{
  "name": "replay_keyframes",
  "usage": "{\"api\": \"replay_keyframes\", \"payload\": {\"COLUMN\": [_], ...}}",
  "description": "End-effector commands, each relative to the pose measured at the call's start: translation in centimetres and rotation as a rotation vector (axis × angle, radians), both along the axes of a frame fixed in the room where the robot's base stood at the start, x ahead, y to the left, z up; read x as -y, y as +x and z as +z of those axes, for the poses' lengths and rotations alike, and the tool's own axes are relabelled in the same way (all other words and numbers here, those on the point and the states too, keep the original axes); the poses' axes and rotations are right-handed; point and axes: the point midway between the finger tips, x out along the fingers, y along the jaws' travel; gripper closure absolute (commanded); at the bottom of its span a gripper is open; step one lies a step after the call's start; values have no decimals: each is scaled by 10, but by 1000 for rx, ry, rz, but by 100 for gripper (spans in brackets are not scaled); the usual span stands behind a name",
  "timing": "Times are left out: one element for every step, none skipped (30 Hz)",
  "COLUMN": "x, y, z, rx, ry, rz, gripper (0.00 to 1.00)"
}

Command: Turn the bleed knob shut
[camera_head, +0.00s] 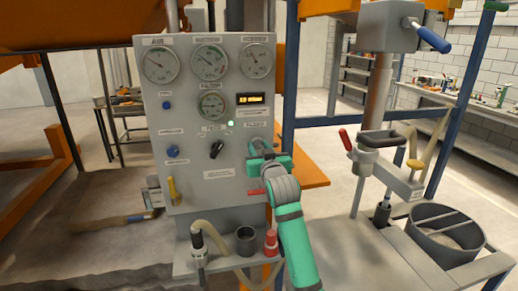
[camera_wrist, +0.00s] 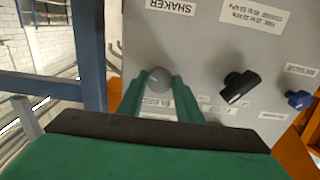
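The bleed knob (camera_wrist: 158,78) is a small round grey knob on the grey control panel (camera_head: 190,100). It shows in the wrist view above a partly covered label that seems to read BLEED. My green gripper (camera_wrist: 158,92) has one finger on each side of the knob, with the fingertips at its sides. I cannot tell whether the fingers press on it or stand just clear. In the head view my gripper (camera_head: 262,160) is at the panel's lower right edge and hides the knob.
A black knob (camera_head: 217,148) and blue knobs (camera_head: 172,151) sit left of my gripper on the panel. Gauges fill the panel's top. A red-handled lever (camera_head: 346,139) and a metal drum (camera_head: 445,232) stand to the right. A blue post (camera_wrist: 88,55) stands beside the panel.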

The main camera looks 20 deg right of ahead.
Motion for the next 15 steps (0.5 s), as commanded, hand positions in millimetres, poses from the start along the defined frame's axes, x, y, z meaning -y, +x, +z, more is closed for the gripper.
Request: {"api": "replay_keyframes", "payload": {"x": [0,0,0,0,0,0,0,0,0,0,0,0,0,0,1], "y": [0,0,0,0,0,0,0,0,0,0,0,0,0,0,0], "z": [0,0,0,0,0,0,0,0,0,0,0,0,0,0,0], "rx": [0,0,0,0,0,-1,-2,-4,-5,-7,-8,-11,-14,-16,-20], "ry": [0,0,0,-1,-3,-7,-11,-17,-26,-34,-45,-62,-76,-93,-117], "rz": [0,0,0,0,0,0,0,0,0,0,0,0,0,0,0], "gripper": [90,90,90,90,90,90,90,90,90,90,90,90,90,90,90]}}
